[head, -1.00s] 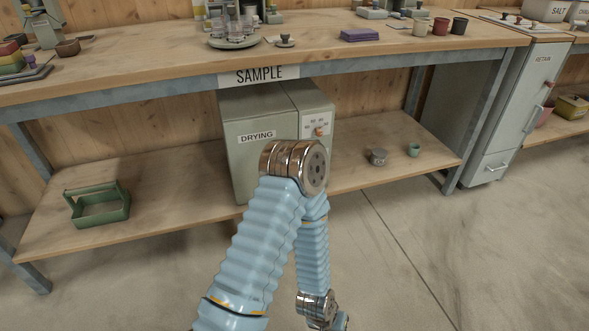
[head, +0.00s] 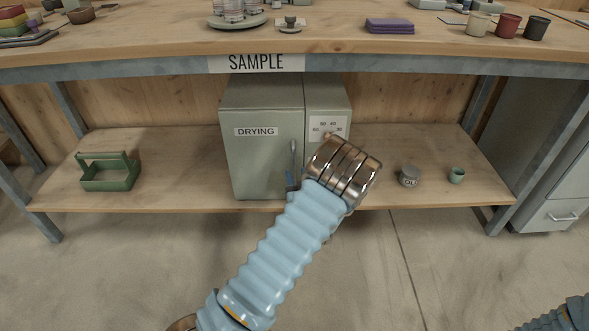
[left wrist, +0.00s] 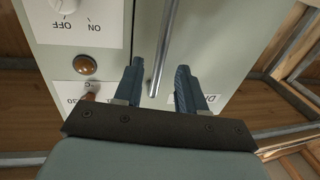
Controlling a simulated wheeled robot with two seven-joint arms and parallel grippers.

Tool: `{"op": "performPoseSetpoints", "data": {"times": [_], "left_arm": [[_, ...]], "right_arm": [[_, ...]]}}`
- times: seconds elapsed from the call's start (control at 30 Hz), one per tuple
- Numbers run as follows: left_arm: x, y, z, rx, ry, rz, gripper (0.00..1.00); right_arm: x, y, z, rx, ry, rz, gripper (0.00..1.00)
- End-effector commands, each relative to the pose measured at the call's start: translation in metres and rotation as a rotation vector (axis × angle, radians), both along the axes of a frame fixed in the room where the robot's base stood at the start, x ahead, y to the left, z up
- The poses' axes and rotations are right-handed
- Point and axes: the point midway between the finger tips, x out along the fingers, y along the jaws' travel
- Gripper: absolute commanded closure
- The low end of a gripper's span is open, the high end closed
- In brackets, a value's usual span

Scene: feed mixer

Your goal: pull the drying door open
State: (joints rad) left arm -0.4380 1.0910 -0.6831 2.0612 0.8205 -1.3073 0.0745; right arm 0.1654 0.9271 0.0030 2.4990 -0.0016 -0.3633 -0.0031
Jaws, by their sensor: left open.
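The drying door (head: 262,160) is the grey-green front panel of a box on the lower shelf, marked DRYING, and looks closed. Its upright metal bar handle (head: 294,155) is at the door's right edge. In the left wrist view the handle (left wrist: 163,48) runs down between the two blue fingers of my left gripper (left wrist: 158,84). The fingers are apart, one on each side of the bar, with gaps visible. In the head view my arm hides most of the left gripper; a bit of blue finger shows by the handle's lower end. My right gripper is out of view.
A control panel (head: 328,127) with a knob is right of the door. The bench top (head: 330,45) overhangs the box. A green caddy (head: 108,172) stands left on the shelf; a small grey pot (head: 409,176) and green cup (head: 457,175) stand right. The floor in front is clear.

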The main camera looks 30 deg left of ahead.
Motion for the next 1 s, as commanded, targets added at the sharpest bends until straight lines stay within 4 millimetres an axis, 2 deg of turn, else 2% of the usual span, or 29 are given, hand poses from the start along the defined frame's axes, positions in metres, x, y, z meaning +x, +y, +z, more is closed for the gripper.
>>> {"op": "performPoseSetpoints", "data": {"times": [0.2, 0.57, 0.83, 1.0], "left_arm": [[0.022, 0.020, -0.001, 0.001, 0.001, 0.000, 0.60], [0.026, 0.024, -0.001, 0.000, 0.003, -0.001, 0.60], [0.026, 0.024, -0.001, -0.001, 0.002, -0.001, 1.00], [0.026, 0.024, -0.001, -0.001, 0.003, -0.001, 1.00]], "right_arm": [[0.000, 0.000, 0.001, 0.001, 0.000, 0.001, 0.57], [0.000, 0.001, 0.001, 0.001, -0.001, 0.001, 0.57], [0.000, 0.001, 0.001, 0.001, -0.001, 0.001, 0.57], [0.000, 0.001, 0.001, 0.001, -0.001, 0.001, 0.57]]}}
